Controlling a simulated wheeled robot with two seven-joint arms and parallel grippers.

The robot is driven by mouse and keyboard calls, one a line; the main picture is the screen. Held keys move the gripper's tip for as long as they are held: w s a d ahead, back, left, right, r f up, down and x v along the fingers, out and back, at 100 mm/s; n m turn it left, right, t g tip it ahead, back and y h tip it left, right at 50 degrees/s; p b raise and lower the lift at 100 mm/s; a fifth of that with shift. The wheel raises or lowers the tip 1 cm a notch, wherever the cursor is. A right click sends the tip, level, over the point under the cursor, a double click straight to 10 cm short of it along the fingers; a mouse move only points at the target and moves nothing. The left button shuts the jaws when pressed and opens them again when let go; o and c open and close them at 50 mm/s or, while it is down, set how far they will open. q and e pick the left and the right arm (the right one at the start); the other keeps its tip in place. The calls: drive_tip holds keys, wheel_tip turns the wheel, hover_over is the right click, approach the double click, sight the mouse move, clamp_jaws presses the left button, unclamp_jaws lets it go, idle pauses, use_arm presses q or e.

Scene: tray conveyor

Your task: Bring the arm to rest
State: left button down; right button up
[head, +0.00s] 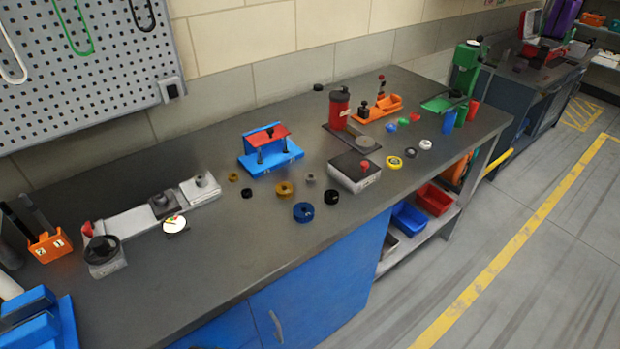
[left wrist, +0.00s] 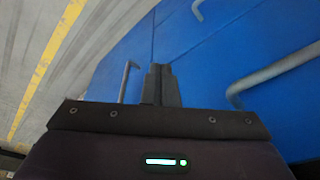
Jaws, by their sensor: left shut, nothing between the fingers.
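My left gripper (left wrist: 161,72) shows in the left wrist view. Its two dark fingers are together with nothing between them. Behind it are the blue cabinet fronts (left wrist: 215,60) with metal handles; I cannot tell how far the fingers are from them. Neither gripper shows in the head view, and my right gripper is in neither view.
The dark workbench (head: 240,255) carries a blue fixture with a red top (head: 268,148), a grey block with a red knob (head: 354,172), several rings, and an orange holder (head: 50,245). Its front middle is bare. Floor with a yellow line (head: 500,260) lies right.

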use_arm(q)
drive_tip(key=s+a+f+b, duration=0.1)
drive_tip(key=s+f, duration=0.2)
drive_tip(key=f, duration=0.5)
drive_tip(key=s+f+g+b, duration=0.1)
drive_tip(key=s+f, duration=0.3)
drive_tip(key=f, duration=0.4)
drive_tip(key=s+a+f+b, duration=0.1)
drive_tip(key=s+f+b, duration=0.15)
drive_tip(key=f, duration=0.55)
drive_tip(key=s+a+f+b, duration=0.1)
drive_tip(key=s+a+f, duration=0.1)
drive_tip(key=s+f, duration=0.8)
drive_tip(key=s, duration=0.3)
drive_tip(key=shift+g, duration=0.4)
